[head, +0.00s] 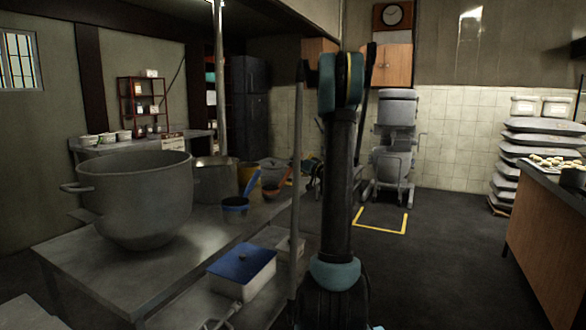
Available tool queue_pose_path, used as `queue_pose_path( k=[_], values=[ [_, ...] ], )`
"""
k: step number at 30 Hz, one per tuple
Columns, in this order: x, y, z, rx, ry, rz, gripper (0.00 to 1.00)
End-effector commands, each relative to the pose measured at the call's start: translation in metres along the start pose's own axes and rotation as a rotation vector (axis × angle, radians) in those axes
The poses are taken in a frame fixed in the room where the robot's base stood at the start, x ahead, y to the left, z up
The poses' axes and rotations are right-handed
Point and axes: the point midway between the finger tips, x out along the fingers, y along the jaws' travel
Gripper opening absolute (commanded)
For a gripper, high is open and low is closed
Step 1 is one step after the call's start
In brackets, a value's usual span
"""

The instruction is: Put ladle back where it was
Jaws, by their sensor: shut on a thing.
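No ladle can be made out for certain. A long thin grey pole (297,180) with a dark top stands nearly upright just left of my arm; I cannot tell what it belongs to. A pale metal piece (228,315) at the bottom edge is cut off and unclear. My upright arm link fills the middle of the head view. My gripper is not visible, so what it holds is hidden. A large grey pot (136,198) stands on the metal table (205,228) at left.
A wide metal pan (213,180), a blue-and-black container (235,205) and a yellow container (249,178) stand behind the pot. A blue-lidded box (242,270) sits low at the table's right. A wooden counter (546,230) stands far right. The dark floor (440,270) between is clear.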

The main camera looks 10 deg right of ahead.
Motion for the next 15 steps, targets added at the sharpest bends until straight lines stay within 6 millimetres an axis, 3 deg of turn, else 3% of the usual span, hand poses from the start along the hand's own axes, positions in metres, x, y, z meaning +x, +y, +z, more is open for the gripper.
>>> queue_pose_path(
  k=[12, 13, 15],
  values=[
    [-0.0001, 0.0032, 0.0044, 0.001, 0.000, 0.000, 0.00],
    [-0.0001, 0.0031, 0.0042, 0.000, 0.000, 0.000, 0.28],
    [-0.0001, 0.0030, 0.0041, 0.000, 0.000, 0.000, 0.41]
  ],
)
